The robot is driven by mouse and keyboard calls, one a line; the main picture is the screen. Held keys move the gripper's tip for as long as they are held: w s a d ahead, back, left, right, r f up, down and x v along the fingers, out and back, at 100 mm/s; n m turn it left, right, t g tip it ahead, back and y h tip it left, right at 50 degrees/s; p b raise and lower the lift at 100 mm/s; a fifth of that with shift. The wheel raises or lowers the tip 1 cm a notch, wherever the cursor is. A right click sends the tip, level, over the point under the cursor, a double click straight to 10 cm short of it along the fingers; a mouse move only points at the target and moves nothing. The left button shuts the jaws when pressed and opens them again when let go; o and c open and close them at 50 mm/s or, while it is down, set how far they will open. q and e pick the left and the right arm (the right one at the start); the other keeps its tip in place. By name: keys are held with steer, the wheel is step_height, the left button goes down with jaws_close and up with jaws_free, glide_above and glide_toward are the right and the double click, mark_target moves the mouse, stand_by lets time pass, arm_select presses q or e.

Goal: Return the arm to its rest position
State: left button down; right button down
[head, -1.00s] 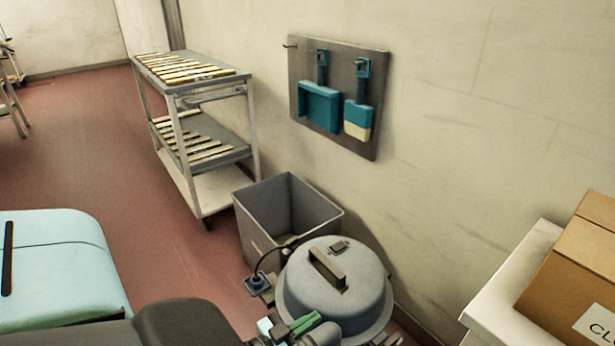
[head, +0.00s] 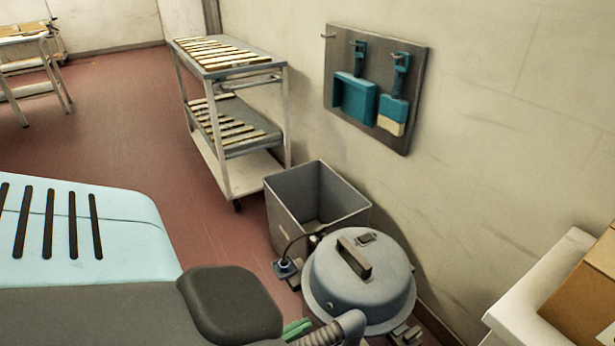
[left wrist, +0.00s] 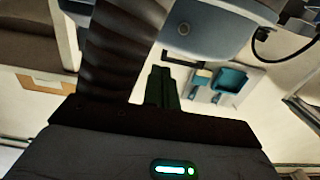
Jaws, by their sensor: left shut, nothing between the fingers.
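My left arm comes in from the left in the head view, with a dark rounded link across the bottom. Its gripper (head: 298,328) shows only as small green fingers at the bottom edge, in front of the grey domed drum. In the left wrist view the green fingers (left wrist: 162,88) are together, with nothing between them. The rest of the gripper is cut off or hidden in the head view. My right gripper is in neither view.
A domed drum (head: 357,282) with a handle stands beside an open grey bin (head: 316,235). A slatted cart (head: 228,150) stands along the wall. A tool board (head: 421,85) hangs above. A cardboard box (head: 585,300) sits at right. Red floor is open at left.

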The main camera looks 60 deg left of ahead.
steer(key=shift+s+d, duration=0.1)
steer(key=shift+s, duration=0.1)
